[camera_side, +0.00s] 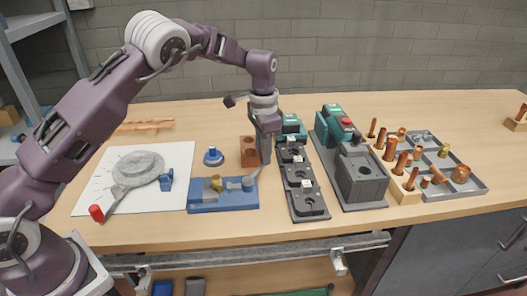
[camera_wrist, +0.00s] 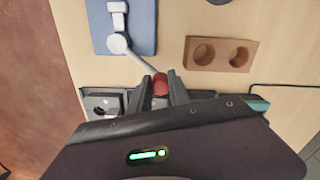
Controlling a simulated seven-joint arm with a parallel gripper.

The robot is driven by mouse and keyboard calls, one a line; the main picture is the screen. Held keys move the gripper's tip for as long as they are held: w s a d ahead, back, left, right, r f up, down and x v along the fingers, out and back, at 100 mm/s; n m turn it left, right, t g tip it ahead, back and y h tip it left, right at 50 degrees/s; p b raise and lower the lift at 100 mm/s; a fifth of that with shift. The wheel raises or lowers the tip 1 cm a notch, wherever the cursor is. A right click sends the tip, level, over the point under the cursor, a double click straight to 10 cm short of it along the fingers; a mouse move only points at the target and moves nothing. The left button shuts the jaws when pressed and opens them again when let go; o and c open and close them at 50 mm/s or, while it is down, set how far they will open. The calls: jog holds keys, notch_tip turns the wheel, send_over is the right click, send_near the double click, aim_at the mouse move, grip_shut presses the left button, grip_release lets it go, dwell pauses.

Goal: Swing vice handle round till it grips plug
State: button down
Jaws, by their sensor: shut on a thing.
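The blue vice (camera_side: 222,207) lies on the table, with the yellow plug (camera_side: 216,182) upright on it near a grey jaw part. The vice handle (camera_side: 250,181) slants up to the right from a round grey pivot at the vice's right end. In the wrist view the handle (camera_wrist: 140,62) runs from the pivot to a red knob (camera_wrist: 160,84). My gripper (camera_wrist: 161,86) is shut on that knob, one finger on each side. In the side view my gripper (camera_side: 264,158) hides the knob. The plug does not show in the wrist view, so its contact with the jaw is unclear.
A brown block with two holes (camera_side: 248,149) stands close behind my gripper. Dark fixtures (camera_side: 309,206) stand in a row to the right, near my fingers. A grey machine (camera_side: 361,178) and a rack of copper pieces (camera_side: 403,188) are further right. A white sheet (camera_side: 92,187) lies left.

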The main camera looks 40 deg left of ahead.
jog(key=shift+d, duration=0.1)
dwell(0.3)
jog(key=d+m, duration=0.1)
jog(key=m, duration=0.1)
jog(key=shift+d+m, duration=0.4)
jog(key=d+m, duration=0.1)
jog(key=m, duration=0.1)
jog(key=shift+s+d+m, duration=0.15)
jog(key=shift+d+m, duration=0.15)
jog(key=shift+d, duration=0.1)
jog(key=d+m, duration=0.1)
jog(key=m, duration=0.1)
jog(key=s+d+m, duration=0.1)
jog(key=shift+s+d+m, duration=0.15)
jog(key=shift+d+m, duration=0.05)
jog(key=shift+m, duration=0.2)
jog(key=shift+s+d+m, duration=0.3)
jog(key=shift+d+m, duration=0.05)
jog(key=shift+m, duration=0.15)
jog(key=shift+s+d, duration=0.1)
jog(key=c, duration=1.4)
grip_release()
jog(key=shift+c, duration=0.2)
jog(key=shift+o, duration=1.2)
